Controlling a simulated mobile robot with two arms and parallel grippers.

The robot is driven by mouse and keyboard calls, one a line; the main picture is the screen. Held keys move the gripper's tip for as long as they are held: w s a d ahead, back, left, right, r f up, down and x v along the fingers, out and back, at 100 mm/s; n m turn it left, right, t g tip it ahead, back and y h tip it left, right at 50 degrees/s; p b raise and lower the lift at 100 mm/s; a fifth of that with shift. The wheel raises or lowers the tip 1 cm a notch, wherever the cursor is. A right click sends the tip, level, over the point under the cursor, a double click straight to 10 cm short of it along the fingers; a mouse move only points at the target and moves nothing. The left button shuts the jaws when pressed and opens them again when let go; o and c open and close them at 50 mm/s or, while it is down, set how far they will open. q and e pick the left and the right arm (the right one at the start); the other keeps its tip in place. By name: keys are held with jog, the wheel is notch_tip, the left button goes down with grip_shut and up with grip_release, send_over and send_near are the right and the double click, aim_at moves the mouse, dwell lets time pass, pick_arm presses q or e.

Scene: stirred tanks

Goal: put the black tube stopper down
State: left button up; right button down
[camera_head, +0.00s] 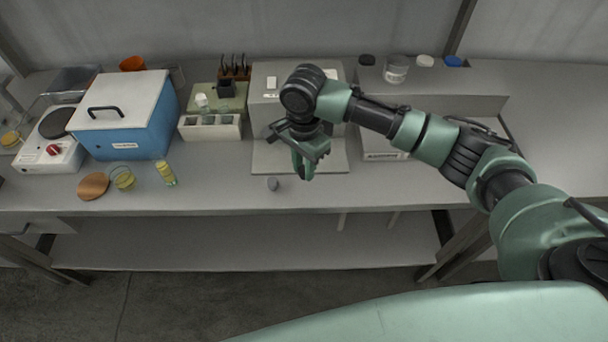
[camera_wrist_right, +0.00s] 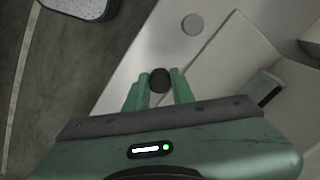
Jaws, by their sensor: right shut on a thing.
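The black tube stopper (camera_wrist_right: 160,80) shows in the right wrist view as a dark round piece between my right gripper's two green fingertips. My right gripper (camera_wrist_right: 159,87) is shut on it. In the head view, my right gripper (camera_head: 304,174) points down over the front part of the bench, in front of the grey stand in the middle. My left gripper is not in view.
A small grey round piece (camera_head: 272,183) stands on the bench just left of my right gripper; it also shows in the wrist view (camera_wrist_right: 192,24). The bench front right of my gripper is clear.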

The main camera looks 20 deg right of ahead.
jog(key=shift+f, duration=2.15)
jog(key=shift+p, duration=0.3)
jog(key=c, duration=1.2)
grip_release()
jog(key=shift+f, duration=0.15)
notch_tip(320, 180, up, 12)
jog(key=shift+r+b, duration=0.2)
jog(key=shift+b, duration=0.85)
